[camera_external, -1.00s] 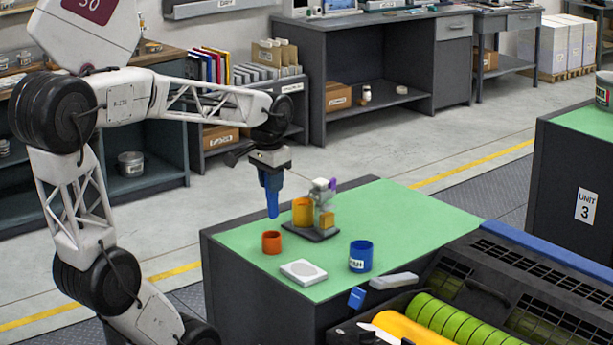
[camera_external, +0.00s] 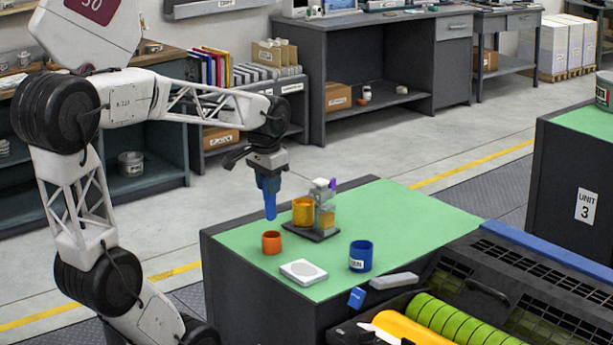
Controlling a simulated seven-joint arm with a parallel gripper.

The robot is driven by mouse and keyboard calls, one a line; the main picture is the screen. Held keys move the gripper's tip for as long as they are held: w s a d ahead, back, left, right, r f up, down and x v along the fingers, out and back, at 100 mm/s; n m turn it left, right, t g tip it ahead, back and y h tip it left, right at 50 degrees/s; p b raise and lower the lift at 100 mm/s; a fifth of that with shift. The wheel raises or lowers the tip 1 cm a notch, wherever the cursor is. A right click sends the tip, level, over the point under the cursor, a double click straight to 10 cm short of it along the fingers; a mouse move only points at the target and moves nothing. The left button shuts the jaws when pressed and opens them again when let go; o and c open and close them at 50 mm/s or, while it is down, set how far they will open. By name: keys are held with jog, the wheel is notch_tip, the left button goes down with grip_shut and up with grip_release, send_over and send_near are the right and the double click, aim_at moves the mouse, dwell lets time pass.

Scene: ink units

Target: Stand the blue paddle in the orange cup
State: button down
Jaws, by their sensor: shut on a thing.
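My gripper (camera_external: 267,177) is shut on the blue paddle (camera_external: 270,203), which hangs upright below it with its lower end free. The orange cup (camera_external: 271,243) stands upright near the left edge of the green table top. The paddle's lower end is above the cup and apart from it, nearly in line with it in this view. The inside of the cup is mostly hidden at this angle.
A dark-based stand (camera_external: 312,233) with a yellow container (camera_external: 303,211) is right of the cup. A white square plate (camera_external: 303,271) lies in front, and a blue cup (camera_external: 361,255) stands further right. The green table top (camera_external: 400,215) is clear toward the back right.

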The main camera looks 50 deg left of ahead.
aim_at(269, 200)
jog(key=shift+f, duration=3.25)
jog(key=c, duration=0.9)
grip_release()
jog(key=shift+s+d+r, duration=0.1)
jog(key=shift+s+r, duration=0.1)
jog(key=shift+r, duration=1.75)
jog(key=shift+s+d+r, duration=0.1)
jog(key=shift+s+r, duration=0.1)
jog(key=shift+r, duration=1.7)
jog(key=shift+m+t+h, duration=0.4)
jog(key=shift+t, duration=0.3)
jog(key=s+d+f, duration=0.1)
jog(key=d+f, duration=0.1)
jog(key=d, duration=0.1)
jog(key=s+d+f, duration=0.2)
jog(key=d, duration=0.2)
jog(key=s+d+f, duration=0.2)
jog(key=d, duration=0.2)
jog(key=shift+d, duration=0.2)
